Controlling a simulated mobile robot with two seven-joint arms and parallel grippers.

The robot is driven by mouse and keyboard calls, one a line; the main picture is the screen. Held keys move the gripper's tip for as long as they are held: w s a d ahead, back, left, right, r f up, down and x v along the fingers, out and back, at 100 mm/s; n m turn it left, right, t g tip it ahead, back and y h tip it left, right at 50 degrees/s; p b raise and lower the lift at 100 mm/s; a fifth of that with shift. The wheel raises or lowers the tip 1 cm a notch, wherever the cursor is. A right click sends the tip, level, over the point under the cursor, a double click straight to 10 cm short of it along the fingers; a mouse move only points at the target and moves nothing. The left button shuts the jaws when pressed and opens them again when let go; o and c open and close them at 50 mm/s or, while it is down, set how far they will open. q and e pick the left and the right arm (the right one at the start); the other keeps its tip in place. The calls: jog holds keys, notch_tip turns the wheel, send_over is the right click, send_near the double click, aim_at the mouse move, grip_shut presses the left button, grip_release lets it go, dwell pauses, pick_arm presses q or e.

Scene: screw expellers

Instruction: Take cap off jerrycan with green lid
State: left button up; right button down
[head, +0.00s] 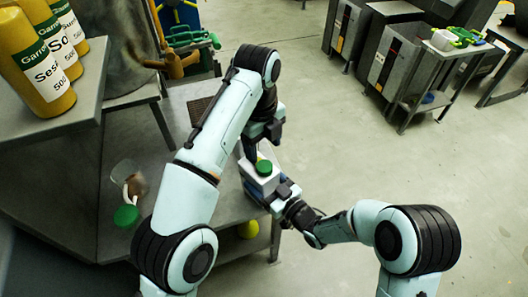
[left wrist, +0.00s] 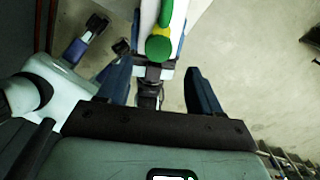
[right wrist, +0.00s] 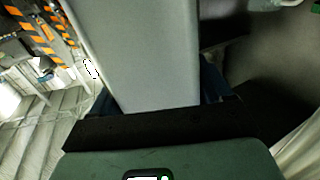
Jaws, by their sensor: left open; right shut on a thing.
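My left gripper (head: 257,148) is open just above and behind the cap, partly hiding the jerrycan's top. In the left wrist view the green cap (left wrist: 158,48) lies beyond the open fingers, roughly between their lines, and is apart from them. A small yellow part shows beside the cap.
On the table (head: 80,205), a clear jar (head: 128,178) and a green lid (head: 126,216) sit left of my left arm. Large yellow bottles (head: 35,65) stand on a raised shelf at upper left. Another table (head: 436,85) with green items stands at upper right. Open floor lies right of the table.

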aim_at(265, 166)
pick_arm(q)
jog(key=shift+d+f, duration=0.2)
jog(key=shift+f, duration=3.45)
